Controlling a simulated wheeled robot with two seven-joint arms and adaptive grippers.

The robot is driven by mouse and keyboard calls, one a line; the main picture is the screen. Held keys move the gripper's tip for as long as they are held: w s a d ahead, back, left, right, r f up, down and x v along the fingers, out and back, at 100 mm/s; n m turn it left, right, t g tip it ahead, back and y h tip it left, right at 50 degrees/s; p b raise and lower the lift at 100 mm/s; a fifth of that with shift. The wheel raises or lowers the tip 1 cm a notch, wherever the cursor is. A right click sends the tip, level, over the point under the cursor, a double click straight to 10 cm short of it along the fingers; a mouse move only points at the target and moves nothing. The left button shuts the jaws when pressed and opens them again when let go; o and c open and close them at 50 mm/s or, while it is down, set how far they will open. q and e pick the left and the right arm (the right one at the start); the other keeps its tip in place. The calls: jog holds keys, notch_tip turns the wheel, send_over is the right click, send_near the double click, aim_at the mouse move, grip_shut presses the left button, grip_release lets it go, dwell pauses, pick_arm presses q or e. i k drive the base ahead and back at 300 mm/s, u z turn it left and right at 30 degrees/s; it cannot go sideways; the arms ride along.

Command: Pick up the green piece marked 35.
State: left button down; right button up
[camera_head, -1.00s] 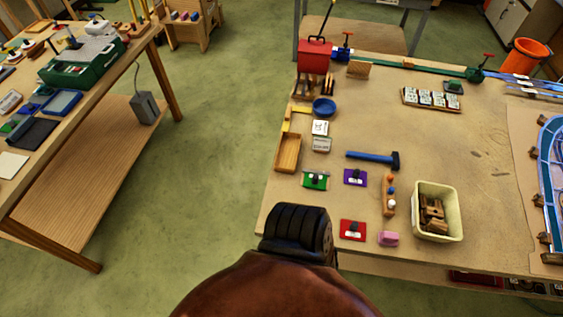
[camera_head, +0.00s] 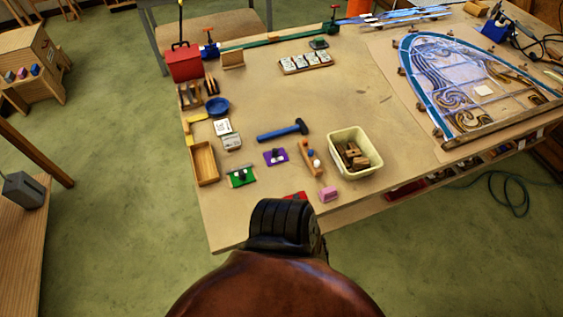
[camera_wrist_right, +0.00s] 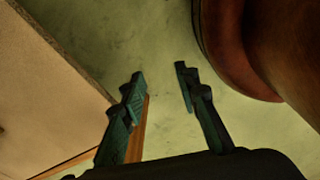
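A small green piece (camera_head: 242,176) with a dark knob lies flat near the front left of the workbench in the head view. Its number is too small to read. A purple piece (camera_head: 276,157) with a knob lies to its right, and a red piece (camera_head: 296,196), partly hidden by a dark part of my own body, lies nearer the front edge. My right gripper (camera_wrist_right: 160,76) shows in the right wrist view with its two fingers apart and nothing between them, over green floor. Neither gripper shows in the head view; my left gripper is not seen.
A wooden tray (camera_head: 205,180) is left of the green piece. A blue hammer (camera_head: 283,131), a cream bin (camera_head: 336,143) of wooden blocks and a pink block (camera_head: 328,194) lie to the right. The leaded panel (camera_head: 409,70) fills the right side. A table edge (camera_wrist_right: 70,54) shows in the wrist view.

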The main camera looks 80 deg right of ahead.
aim_at(242, 177)
jog(key=z, duration=2.1)
